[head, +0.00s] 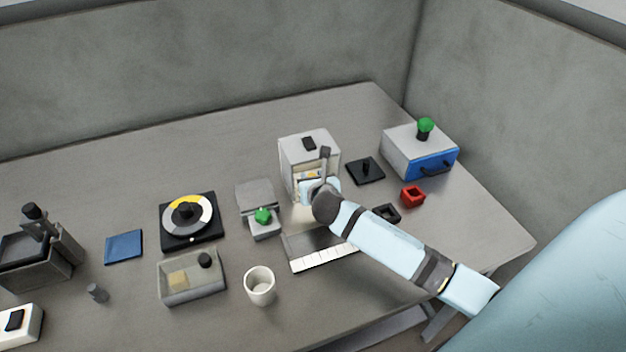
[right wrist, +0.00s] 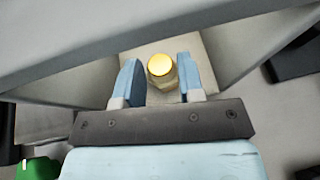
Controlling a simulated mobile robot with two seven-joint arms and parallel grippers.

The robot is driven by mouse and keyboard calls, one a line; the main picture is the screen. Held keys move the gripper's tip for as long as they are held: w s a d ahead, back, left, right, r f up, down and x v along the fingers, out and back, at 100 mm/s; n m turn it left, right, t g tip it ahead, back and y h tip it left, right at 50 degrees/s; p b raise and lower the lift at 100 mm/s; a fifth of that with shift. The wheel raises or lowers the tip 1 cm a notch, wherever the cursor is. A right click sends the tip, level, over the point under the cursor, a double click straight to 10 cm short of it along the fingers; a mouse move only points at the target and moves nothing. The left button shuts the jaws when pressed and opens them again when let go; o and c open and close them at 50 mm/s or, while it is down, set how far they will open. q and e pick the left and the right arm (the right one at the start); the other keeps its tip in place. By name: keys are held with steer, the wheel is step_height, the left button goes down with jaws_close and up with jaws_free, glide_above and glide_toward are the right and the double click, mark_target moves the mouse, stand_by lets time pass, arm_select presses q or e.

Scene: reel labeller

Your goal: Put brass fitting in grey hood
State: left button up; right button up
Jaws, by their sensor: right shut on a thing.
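The grey hood (head: 303,147) is a pale box with an open front and a small black block on top, at the back middle of the table in the head view. Its walls (right wrist: 70,62) also frame the right wrist view. My right gripper (head: 311,180) reaches in at the open front and is shut on the brass fitting (right wrist: 161,67). The fitting is a small cylinder with a bright yellow top, between the two blue fingers and above the hood's pale floor. I cannot tell whether it touches the floor. My left gripper is out of view.
A black plate with a knob (head: 365,171) and a blue-fronted box (head: 405,155) stand right of the hood. A red square piece (head: 412,197) lies nearby. A grey device with a green button (head: 263,216) stands left, and a white cup (head: 260,287) in front.

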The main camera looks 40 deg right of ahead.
steer(key=o, duration=1)
steer(key=shift+f, duration=0.1)
steer(key=v, duration=1.2)
steer(key=shift+p, duration=0.35)
